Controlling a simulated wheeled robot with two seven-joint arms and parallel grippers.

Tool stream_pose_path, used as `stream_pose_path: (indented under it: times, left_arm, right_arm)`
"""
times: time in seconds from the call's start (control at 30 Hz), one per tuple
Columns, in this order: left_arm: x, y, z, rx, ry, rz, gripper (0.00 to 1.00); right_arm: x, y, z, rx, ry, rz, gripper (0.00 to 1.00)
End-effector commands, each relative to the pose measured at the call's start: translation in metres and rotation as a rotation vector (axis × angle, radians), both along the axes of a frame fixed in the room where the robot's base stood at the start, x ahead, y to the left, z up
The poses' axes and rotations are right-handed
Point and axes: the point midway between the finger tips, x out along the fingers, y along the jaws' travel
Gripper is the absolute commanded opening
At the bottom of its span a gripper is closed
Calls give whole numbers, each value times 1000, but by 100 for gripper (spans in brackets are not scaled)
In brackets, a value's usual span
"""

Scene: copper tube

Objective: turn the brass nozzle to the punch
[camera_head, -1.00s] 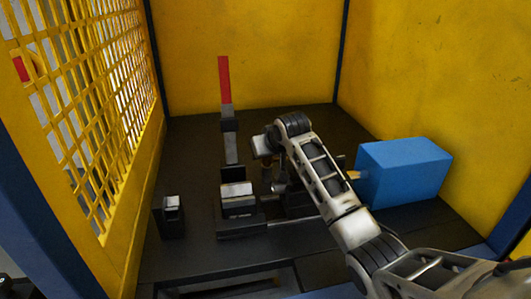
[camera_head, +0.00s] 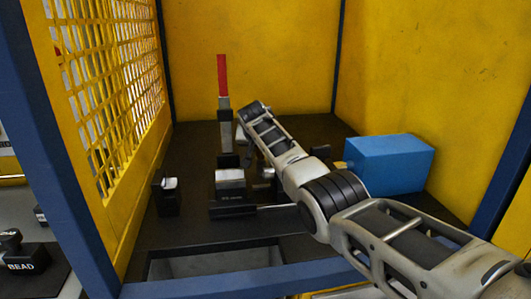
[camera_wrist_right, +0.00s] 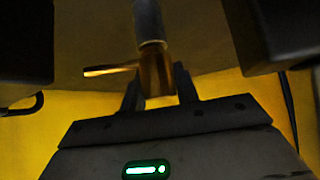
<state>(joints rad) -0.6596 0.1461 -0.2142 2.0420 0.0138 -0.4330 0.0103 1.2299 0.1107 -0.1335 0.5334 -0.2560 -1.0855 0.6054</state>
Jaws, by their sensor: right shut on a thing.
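In the right wrist view, my right gripper (camera_wrist_right: 158,92) has its two dark fingers closed around a brass-coloured piece, which looks like the brass nozzle (camera_wrist_right: 156,66). A grey rod (camera_wrist_right: 149,20) meets the nozzle from above. A thin copper-coloured spout (camera_wrist_right: 108,71) points left beside it. In the head view, my right arm reaches in from the lower right. Its gripper end is mostly hidden behind the arm's links, near the upright bar with the red handle (camera_head: 222,76). I cannot pick out the punch for certain. My left gripper is not in view.
A blue box (camera_head: 390,165) with a small brass tip stands right of the arm. A dark block with a metal top (camera_head: 231,185) and a smaller one (camera_head: 167,195) stand on the dark bench (camera_head: 190,228). A yellow mesh wall (camera_head: 110,80) bounds the left.

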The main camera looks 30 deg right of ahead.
Motion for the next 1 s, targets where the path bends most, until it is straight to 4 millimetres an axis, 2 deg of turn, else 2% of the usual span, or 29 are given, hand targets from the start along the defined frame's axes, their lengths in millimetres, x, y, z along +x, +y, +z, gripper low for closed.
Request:
stream_pose_path:
  times: [0.6, 0.63, 0.7, 1.0]
  left_arm:
    - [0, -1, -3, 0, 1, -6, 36]
    - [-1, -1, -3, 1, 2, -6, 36]
    - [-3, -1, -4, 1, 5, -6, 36]
    - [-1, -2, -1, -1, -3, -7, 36]
  right_arm:
    - [0, 2, -1, 1, 5, -52, 0]
    - [0, 2, -1, 2, 5, -51, 33]
    - [0, 2, -1, 1, 4, -51, 52]
    - [1, 2, 0, 0, 2, -48, 52]
